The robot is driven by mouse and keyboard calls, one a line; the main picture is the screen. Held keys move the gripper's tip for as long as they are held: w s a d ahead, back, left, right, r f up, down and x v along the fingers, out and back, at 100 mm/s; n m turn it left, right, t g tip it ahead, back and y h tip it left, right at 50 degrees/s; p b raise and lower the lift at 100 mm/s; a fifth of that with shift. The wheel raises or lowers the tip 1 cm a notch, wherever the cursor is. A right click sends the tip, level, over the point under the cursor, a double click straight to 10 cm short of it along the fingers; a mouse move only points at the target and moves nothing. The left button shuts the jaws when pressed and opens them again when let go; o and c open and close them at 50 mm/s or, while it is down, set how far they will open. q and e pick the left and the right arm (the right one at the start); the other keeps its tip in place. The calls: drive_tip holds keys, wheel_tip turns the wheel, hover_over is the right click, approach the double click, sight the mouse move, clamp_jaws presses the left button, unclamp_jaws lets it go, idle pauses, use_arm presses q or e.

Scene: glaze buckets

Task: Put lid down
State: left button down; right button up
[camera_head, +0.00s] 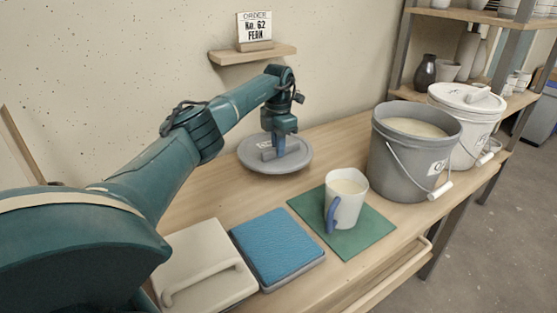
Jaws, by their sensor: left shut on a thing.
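A round grey lid (261,160) lies flat at the back of the wooden table, or just above it; I cannot tell which. My left gripper (279,151) points down and is shut on the handle on top of this lid. The gripper hides part of the handle. A grey bucket (405,160) stands open at the right, filled with pale glaze. A white bucket (478,125) behind it has its white lid (466,97) on. My right gripper is not in view.
A white pitcher with a blue handle (346,206) stands on a green mat (357,239). A blue pad (277,248) and a cream handled slab (203,267) lie at the front. A wall shelf (253,54) holds an order card (254,28). Bare wood (205,188) shows left of the lid.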

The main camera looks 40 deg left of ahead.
use_arm(q)
drive_tip(key=shift+f+b, duration=0.35)
drive_tip(key=shift+f, duration=1.35)
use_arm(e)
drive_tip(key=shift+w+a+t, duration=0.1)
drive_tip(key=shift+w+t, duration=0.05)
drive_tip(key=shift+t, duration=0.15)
use_arm(q)
drive_tip(key=shift+f, duration=0.1)
drive_tip(key=c, duration=1.5)
unclamp_jaws()
wheel_tip(320, 180, up, 12)
drive_tip(key=p, duration=0.2)
drive_tip(key=shift+f+p, duration=0.2)
drive_tip(key=shift+p, duration=0.15)
drive_tip(key=shift+r, duration=0.3)
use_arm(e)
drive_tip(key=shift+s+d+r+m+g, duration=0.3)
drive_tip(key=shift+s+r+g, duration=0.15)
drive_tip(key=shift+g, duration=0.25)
